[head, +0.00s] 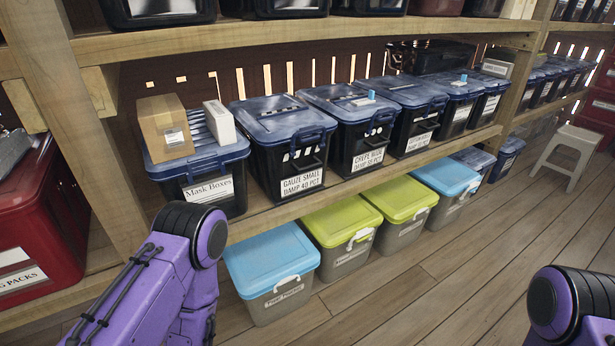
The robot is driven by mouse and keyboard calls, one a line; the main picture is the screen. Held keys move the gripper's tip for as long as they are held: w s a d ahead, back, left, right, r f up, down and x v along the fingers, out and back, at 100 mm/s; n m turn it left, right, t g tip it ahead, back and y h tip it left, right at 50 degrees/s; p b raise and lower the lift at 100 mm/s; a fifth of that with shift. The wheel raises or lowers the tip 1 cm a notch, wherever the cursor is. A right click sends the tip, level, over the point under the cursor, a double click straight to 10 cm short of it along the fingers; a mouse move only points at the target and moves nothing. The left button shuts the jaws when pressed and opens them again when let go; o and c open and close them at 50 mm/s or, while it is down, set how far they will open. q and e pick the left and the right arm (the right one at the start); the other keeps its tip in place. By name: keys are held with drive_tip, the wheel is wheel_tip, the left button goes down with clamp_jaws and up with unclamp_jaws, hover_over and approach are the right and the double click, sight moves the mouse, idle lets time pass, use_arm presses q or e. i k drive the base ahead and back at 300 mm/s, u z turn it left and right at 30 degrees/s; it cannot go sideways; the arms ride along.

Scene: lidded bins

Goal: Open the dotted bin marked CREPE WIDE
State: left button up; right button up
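The bin marked CREPE WIDE (346,141) stands on the middle shelf in the head view. It is dark with a blue lid (340,101), which looks shut. White dots show on its front above the white label (369,160). A small light-blue item (371,94) is on or just behind its lid. Purple links of my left arm show at the lower left and of my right arm at the lower right. Neither gripper can be seen.
To its left are the GAUZE SMALL bin (262,160) and the Mask Boxes bin (236,188), with a cardboard box (165,125) on top. More dark bins stand to the right. Lower bins (340,232) line the floor below. A stool (570,150) stands far right. Open floor lies in front.

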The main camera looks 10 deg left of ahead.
sight(352, 152)
drive_tip(key=z, duration=0.05)
drive_tip(key=k, duration=0.35)
drive_tip(key=z, duration=1.45)
drive_tip(key=i, duration=0.85)
drive_tip(key=u, duration=0.7)
drive_tip(key=i, duration=0.7)
drive_tip(key=u, duration=0.8)
drive_tip(key=k, duration=0.1)
